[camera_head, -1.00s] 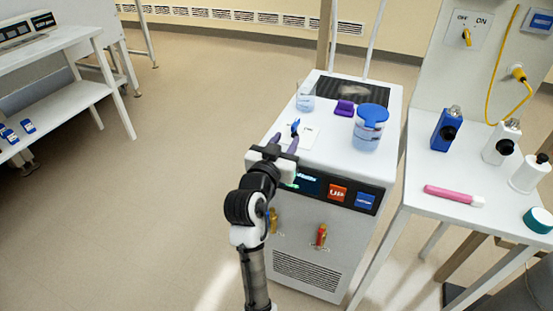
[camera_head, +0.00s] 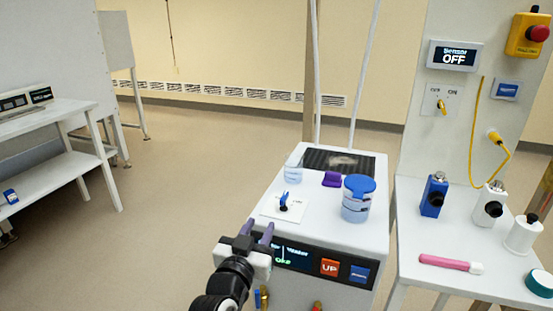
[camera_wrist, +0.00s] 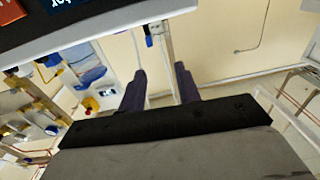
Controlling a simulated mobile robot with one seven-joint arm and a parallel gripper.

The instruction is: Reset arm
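My gripper (camera_head: 258,232) is at the front left edge of the white machine (camera_head: 330,232). Its two purple fingers stand apart with nothing between them. In the wrist view the fingers (camera_wrist: 160,85) are also spread and empty, with the wall beyond. The machine's front has a dark display (camera_head: 293,255), an orange UP button (camera_head: 329,268) and a blue button (camera_head: 360,274). On its top, a small blue toggle (camera_head: 284,201) stands on a white plate, behind my gripper and apart from it.
A blue-lidded jar (camera_head: 358,200), a purple block (camera_head: 332,179) and a clear beaker (camera_head: 293,172) stand on the machine. The right table (camera_head: 420,285) holds a blue bottle (camera_head: 433,195), white bottles and a pink tube (camera_head: 450,263). Open floor (camera_head: 170,230) lies left.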

